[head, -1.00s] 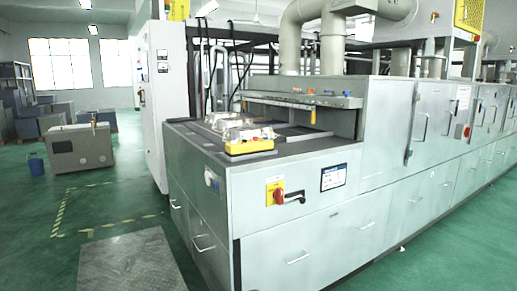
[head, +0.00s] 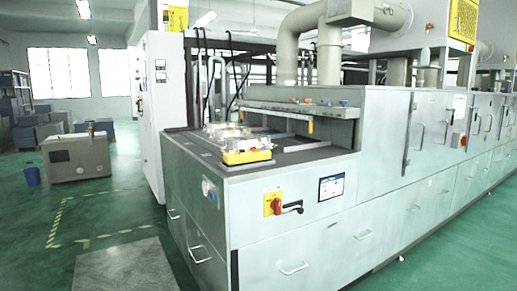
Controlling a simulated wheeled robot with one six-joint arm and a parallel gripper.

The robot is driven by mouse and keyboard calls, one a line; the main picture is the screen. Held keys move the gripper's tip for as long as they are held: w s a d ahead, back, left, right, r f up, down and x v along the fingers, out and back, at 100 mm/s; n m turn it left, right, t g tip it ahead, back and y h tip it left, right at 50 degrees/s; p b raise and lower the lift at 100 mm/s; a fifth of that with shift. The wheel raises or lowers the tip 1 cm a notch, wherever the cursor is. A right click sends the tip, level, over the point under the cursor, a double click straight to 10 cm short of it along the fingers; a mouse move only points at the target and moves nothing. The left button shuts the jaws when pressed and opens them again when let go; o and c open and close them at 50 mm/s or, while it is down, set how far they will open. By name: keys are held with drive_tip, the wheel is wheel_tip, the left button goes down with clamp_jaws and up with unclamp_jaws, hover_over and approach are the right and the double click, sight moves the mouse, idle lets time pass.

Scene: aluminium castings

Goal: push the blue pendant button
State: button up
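A yellow pendant box (head: 247,156) lies on the front edge of the grey machine's bench top (head: 300,157), near the middle of the picture. Small buttons seem to sit on its top, but they are too small for me to tell which one is blue. My gripper is not in view.
Shiny castings (head: 226,136) lie behind the pendant on the bench. The front panel has a red and yellow rotary switch (head: 273,204), a small screen (head: 331,188) and protruding handles. A grey floor plate (head: 125,265) lies at the front left; green floor beside it is clear.

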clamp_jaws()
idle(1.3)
